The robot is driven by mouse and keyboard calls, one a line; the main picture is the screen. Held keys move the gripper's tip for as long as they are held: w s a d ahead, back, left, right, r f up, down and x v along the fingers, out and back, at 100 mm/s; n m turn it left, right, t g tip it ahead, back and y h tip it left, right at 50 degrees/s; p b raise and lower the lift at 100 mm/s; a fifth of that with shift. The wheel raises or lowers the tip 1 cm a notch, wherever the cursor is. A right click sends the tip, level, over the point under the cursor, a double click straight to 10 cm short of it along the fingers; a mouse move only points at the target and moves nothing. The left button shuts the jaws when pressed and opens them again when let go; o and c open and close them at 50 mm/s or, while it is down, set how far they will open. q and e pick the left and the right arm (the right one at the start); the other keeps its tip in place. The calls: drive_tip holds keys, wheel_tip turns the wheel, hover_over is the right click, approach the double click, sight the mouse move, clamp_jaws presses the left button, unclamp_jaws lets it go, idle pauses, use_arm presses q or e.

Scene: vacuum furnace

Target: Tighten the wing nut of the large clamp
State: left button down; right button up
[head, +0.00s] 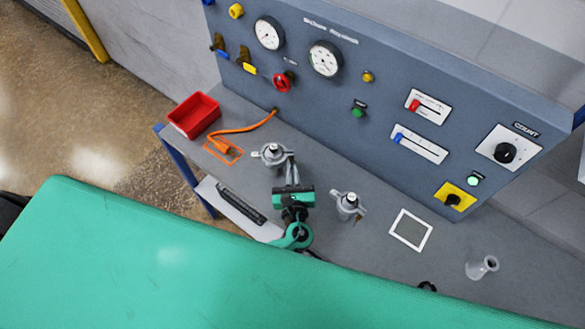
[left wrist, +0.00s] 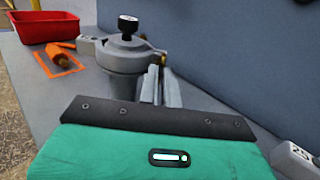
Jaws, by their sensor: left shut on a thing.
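A grey clamp (head: 272,155) with a black knob on top stands upright at the left of the bench. It also fills the upper middle of the left wrist view (left wrist: 124,58). A similar clamp (head: 347,205) stands to its right; its tag shows at the lower right of the left wrist view (left wrist: 297,160). My left gripper (head: 291,162) reaches to the right side of the left clamp. Its two fingers (left wrist: 163,76) are close together, shut on what seems to be the wing nut, mostly hidden between them. My right gripper is not in view.
A red tray (head: 194,115) and an orange hose (head: 240,129) with its end at an orange outline lie left of the clamps. A white-framed square (head: 410,231) and a glass flask (head: 482,267) are to the right. The control panel (head: 330,95) rises behind.

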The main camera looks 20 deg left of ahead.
use_arm(q)
drive_tip(key=shift+m, duration=0.3)
drive_tip(key=c, duration=1.6)
unclamp_jaws()
